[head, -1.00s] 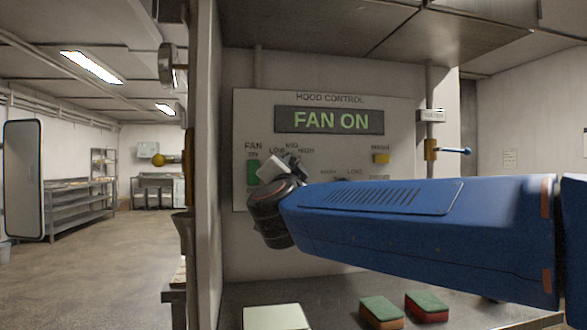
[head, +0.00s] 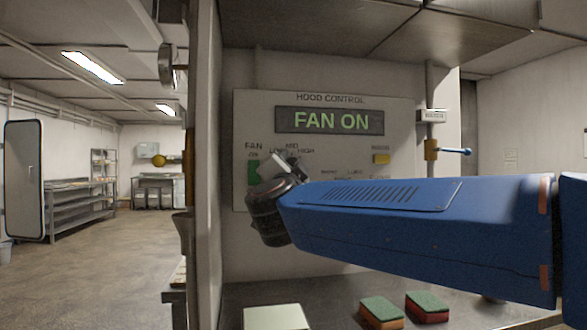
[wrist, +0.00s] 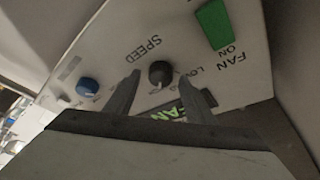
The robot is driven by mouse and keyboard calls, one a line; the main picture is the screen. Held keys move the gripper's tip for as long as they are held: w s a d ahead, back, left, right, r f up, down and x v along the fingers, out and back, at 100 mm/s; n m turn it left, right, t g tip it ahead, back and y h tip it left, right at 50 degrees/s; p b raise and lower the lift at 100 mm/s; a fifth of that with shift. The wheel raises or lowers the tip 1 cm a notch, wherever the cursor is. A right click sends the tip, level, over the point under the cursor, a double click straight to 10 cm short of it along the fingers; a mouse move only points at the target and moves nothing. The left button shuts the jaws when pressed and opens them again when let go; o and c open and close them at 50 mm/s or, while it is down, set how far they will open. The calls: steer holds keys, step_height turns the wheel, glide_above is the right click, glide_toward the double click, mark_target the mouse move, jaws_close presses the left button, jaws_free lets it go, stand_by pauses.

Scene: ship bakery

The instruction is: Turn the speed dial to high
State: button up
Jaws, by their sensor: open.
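The speed dial (wrist: 160,74) is a round black knob on the light hood control panel (head: 405,110). In the wrist view it sits between the two fingertips of my gripper (wrist: 158,76), with a gap on each side. A short pale mark on the dial points roughly toward the display side. My gripper (head: 281,163) is open in front of the panel by the LOW, MID and HIGH labels. In the head view it hides the dial. Whether the fingertips are level with the knob in depth is hard to tell.
A green fan switch (wrist: 213,25) is beside the dial, and a blue knob (wrist: 88,86) is on its other side. The display (head: 330,121) reads FAN ON. Sponges (head: 381,312) lie on the counter below.

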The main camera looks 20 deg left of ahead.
steer(key=shift+s, duration=0.1)
steer(key=v, duration=1.7)
steer(key=shift+f, duration=0.2)
steer(key=shift+d, duration=0.1)
